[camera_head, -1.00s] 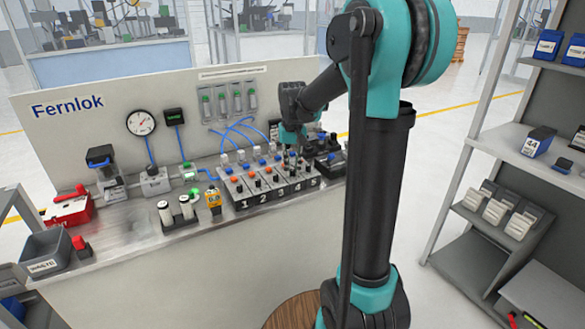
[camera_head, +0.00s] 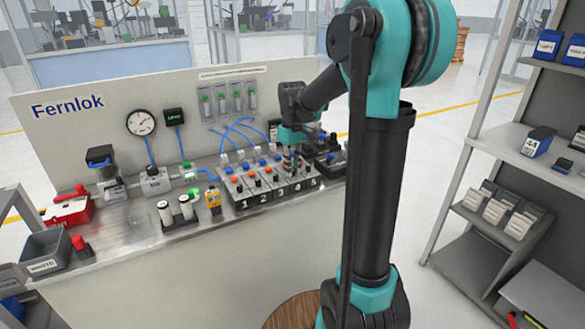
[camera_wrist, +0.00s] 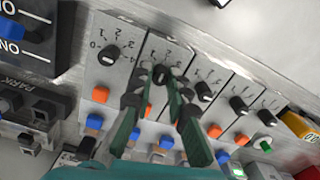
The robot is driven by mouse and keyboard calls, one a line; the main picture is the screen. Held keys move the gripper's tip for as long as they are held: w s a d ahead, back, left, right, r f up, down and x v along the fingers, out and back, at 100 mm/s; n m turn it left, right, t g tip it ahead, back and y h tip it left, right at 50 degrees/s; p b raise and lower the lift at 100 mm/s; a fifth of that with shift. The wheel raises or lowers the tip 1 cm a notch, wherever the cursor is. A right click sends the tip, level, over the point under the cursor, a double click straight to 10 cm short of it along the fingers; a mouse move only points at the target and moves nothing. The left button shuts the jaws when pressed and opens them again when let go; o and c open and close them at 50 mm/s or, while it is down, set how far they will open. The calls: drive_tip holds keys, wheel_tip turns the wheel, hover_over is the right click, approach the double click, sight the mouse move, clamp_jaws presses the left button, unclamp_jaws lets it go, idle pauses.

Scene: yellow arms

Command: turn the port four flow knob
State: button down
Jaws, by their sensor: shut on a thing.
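The port four module (camera_head: 297,189) is second from the right in the row of numbered grey modules. Its black flow knob (camera_wrist: 160,74) shows in the wrist view between my fingertips, with a printed scale around it. My gripper (camera_wrist: 157,80) is shut on this knob, one green-backed finger on each side. In the head view my gripper (camera_head: 292,160) reaches down over the right part of the row, and the knob there is mostly hidden. An orange button and a blue button of the row show beside the fingers in the wrist view.
The port five knob (camera_wrist: 109,55) is close on the left in the wrist view, and the port three knob (camera_wrist: 203,91) close on the right. Blue hoses (camera_head: 237,128) rise behind the row. A yellow device (camera_head: 213,198) stands left of the modules.

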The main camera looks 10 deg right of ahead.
idle(0.3)
drive_tip(key=c, duration=1.5)
unclamp_jaws()
drive_tip(key=shift+o, duration=0.2)
wheel_tip(320, 180, up, 12)
drive_tip(key=s+d+f+m+t, duration=0.2)
drive_tip(key=s+f+m, duration=0.1)
drive_tip(key=s+f, duration=0.8)
drive_tip(key=s+d+f+m+t, duration=0.2)
drive_tip(key=s+f, duration=0.9)
drive_tip(key=f, duration=0.1)
drive_tip(key=shift+s+f+m, duration=0.15)
drive_tip(key=shift+s+m, duration=0.05)
drive_tip(key=shift+m, duration=0.2)
